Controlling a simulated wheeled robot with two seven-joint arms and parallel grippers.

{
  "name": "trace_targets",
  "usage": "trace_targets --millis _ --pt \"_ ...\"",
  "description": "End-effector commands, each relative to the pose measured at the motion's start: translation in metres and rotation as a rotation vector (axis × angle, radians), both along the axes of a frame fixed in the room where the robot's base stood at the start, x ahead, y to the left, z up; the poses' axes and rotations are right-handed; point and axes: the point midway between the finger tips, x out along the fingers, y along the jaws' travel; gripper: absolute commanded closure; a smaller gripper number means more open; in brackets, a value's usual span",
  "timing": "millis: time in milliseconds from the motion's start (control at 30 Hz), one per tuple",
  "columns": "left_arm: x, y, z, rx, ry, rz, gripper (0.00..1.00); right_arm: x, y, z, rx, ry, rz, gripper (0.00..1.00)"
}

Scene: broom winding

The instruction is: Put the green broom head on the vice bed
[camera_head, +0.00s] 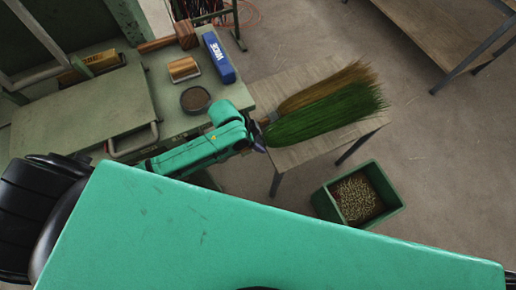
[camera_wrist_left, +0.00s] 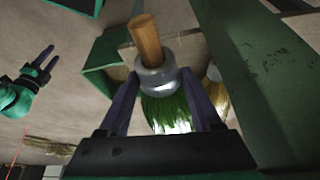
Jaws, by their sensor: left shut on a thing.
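The green broom head (camera_head: 325,115) shows bushy green bristles spreading right in the head view, over a wooden bench (camera_head: 303,154). My left gripper (camera_head: 262,140) is at its narrow left end. In the left wrist view the fingers are shut on the grey collar of the green broom head (camera_wrist_left: 160,80), with a wooden stub above the collar and bristles below. Whether it is clear of the bench I cannot tell. My right gripper (camera_wrist_left: 44,62) shows at the left of the left wrist view, its fingers apart and empty. I cannot make out the vice bed.
A brown broom head (camera_head: 318,88) lies just behind the green one. A green crate of small pieces (camera_head: 325,206) stands on the floor. The green worktable (camera_head: 160,95) at left holds a mallet (camera_head: 187,36), a twine spool (camera_head: 184,69), a blue box (camera_head: 218,58) and a round tin (camera_head: 195,99).

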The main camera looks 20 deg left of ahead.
Motion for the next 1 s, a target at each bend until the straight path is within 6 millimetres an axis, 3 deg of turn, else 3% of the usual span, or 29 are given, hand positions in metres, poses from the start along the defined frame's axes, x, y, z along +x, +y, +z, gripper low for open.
trace_targets --millis 100,400,733,767,800,833,1000 --pt "0.001 0.0 -0.025 -0.002 -0.001 0.002 1.0 -0.001 0.002 -0.002 0.003 0.001 0.0 0.5" --pt "0.001 -0.001 -0.072 -0.002 -0.002 0.002 1.0 -0.002 0.002 -0.008 0.002 0.004 0.001 0.5" --pt "0.002 0.0 -0.079 -0.002 -0.004 0.001 1.0 -0.003 -0.002 -0.009 -0.003 0.006 0.003 0.5" --pt "0.001 0.0 -0.08 0.0 -0.001 0.0 0.27 -0.003 -0.002 -0.008 -0.004 0.005 0.003 0.5" --pt "0.001 0.0 -0.08 0.0 -0.001 0.0 0.12 -0.003 -0.002 -0.008 -0.004 0.005 0.003 0.5" --pt "0.001 0.0 -0.08 0.0 -0.001 0.0 0.05 -0.003 -0.002 -0.008 -0.004 0.005 0.003 0.5" --pt "0.001 0.0 -0.08 0.0 -0.001 0.0 0.05 -0.003 -0.003 -0.008 -0.005 0.006 0.002 0.5"
